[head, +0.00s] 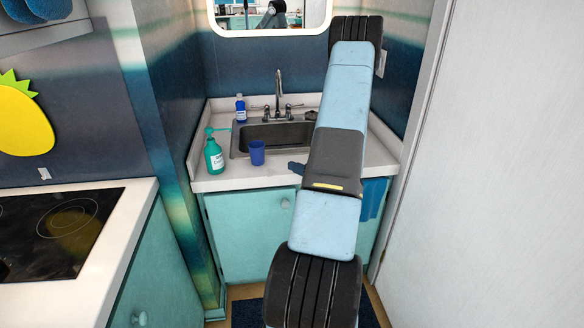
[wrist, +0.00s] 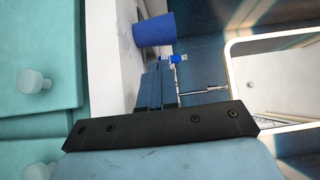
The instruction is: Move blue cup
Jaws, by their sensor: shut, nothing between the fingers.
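The blue cup (head: 257,152) stands upright on the front strip of the counter, just in front of the sink, in the head view. In the wrist view the cup (wrist: 153,30) shows at the top, beyond my fingertips. My gripper (wrist: 157,72) is shut and empty, with a visible gap between it and the cup. In the head view my gripper (head: 294,167) appears as a small dark-blue shape at the counter's front edge, right of the cup. My arm hides the rest of it.
A green pump bottle (head: 214,156) stands left of the cup. A blue bottle (head: 241,108) stands behind, by the faucet (head: 279,92). The sink (head: 268,135) is close behind the cup. A blue towel (head: 372,198) hangs at right. A cooktop (head: 55,230) is at left.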

